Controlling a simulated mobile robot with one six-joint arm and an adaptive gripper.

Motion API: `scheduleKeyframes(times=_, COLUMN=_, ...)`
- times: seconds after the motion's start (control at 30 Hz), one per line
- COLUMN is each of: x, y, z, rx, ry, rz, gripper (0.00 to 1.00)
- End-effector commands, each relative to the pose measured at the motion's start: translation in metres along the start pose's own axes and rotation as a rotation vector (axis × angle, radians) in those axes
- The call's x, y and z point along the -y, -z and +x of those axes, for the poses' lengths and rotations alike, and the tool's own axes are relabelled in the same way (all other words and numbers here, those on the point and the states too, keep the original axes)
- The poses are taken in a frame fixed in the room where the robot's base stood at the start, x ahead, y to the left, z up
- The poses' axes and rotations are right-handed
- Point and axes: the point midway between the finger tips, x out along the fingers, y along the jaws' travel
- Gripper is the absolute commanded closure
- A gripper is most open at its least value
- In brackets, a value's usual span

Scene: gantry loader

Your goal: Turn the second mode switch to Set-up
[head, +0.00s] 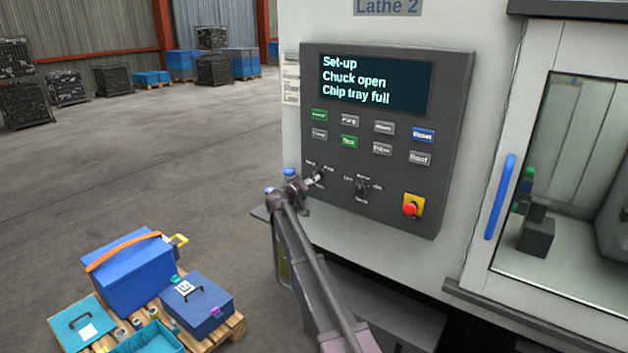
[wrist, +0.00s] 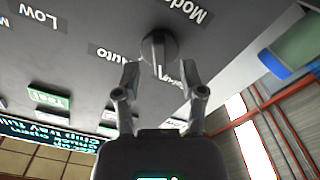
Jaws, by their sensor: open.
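The mode switch (head: 318,176) is a dark knob low on the left of the Lathe 2 panel. In the wrist view the knob (wrist: 158,48) has a label "Mode" at its top right and "Auto" at its left, both upside down. Another label below it is partly hidden. My gripper (head: 306,184) is at the panel in front of this knob. In the wrist view my gripper (wrist: 160,75) is open, with one finger on each side of the knob's lower part. I cannot tell whether the fingers touch it. The display (head: 375,82) reads "Set-up, Chuck open, Chip tray full".
A second knob (head: 362,188) sits right of the mode switch, and a red emergency stop (head: 410,208) farther right. Several push buttons are above. A pallet (head: 228,330) with blue boxes stands at the lower left.

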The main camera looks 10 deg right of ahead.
Motion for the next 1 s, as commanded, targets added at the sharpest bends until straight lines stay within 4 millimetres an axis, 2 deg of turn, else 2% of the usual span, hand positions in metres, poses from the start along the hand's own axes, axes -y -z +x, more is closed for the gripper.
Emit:
scheduleKeyframes(times=0.3, x=-0.001, y=-0.001, z=-0.052, rx=-0.001, ry=0.002, rz=0.0, gripper=0.47)
scheduleKeyframes(times=0.53, x=-0.001, y=-0.001, z=-0.083, rx=-0.001, ry=0.001, rz=-0.001, gripper=0.47)
scheduleKeyframes(times=0.73, x=-0.001, y=0.0, z=-0.097, rx=0.0, ry=0.0, rz=-0.001, gripper=0.47)
scheduleKeyframes(times=1.0, x=0.0, y=0.0, z=-0.099, rx=0.0, ry=0.0, rz=-0.001, gripper=0.47)
